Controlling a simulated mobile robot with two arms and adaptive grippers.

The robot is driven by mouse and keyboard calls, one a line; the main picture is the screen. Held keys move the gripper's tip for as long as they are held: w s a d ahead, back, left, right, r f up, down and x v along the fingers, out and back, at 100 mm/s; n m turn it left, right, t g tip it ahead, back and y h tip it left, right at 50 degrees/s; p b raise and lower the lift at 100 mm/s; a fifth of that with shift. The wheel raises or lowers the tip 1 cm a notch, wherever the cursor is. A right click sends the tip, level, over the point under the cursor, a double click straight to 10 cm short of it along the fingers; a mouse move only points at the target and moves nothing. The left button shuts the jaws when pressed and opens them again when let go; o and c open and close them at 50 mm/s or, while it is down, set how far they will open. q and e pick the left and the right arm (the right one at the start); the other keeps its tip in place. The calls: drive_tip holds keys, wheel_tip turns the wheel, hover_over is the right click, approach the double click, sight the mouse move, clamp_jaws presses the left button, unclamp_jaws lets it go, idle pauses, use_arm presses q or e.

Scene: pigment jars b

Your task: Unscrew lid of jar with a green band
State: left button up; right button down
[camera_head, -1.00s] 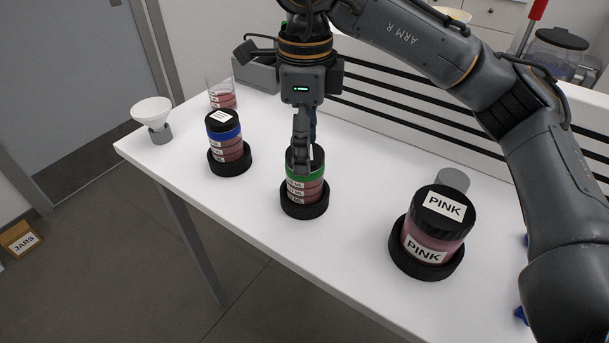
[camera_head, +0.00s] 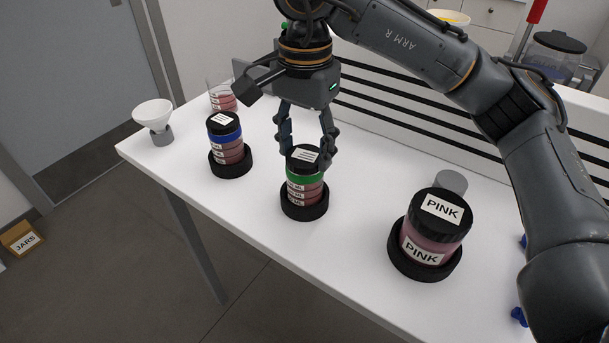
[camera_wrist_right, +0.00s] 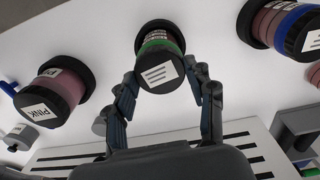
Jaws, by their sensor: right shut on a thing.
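The jar with a green band (camera_head: 304,179) stands upright in a black ring holder (camera_head: 305,210) at the middle of the table, with pink contents. Its black lid (camera_head: 304,156) has a white label on top and sits on the jar. My right gripper (camera_head: 309,161) comes down from above, shut on the lid with one finger on each side. In the right wrist view the lid (camera_wrist_right: 160,70) lies between the fingertips, with the green band below it. My left gripper is not in view.
A blue-banded jar (camera_head: 226,139) stands left of it, and a larger PINK jar (camera_head: 435,222) right. A white funnel (camera_head: 153,113) and a glass beaker (camera_head: 222,99) are at the far left. A grey disc (camera_head: 453,181) lies behind the PINK jar.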

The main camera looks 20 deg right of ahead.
sight(305, 155)
drive_tip(key=n, duration=0.5)
drive_tip(key=shift+r+p, duration=1.8)
drive_tip(key=shift+r, duration=0.25)
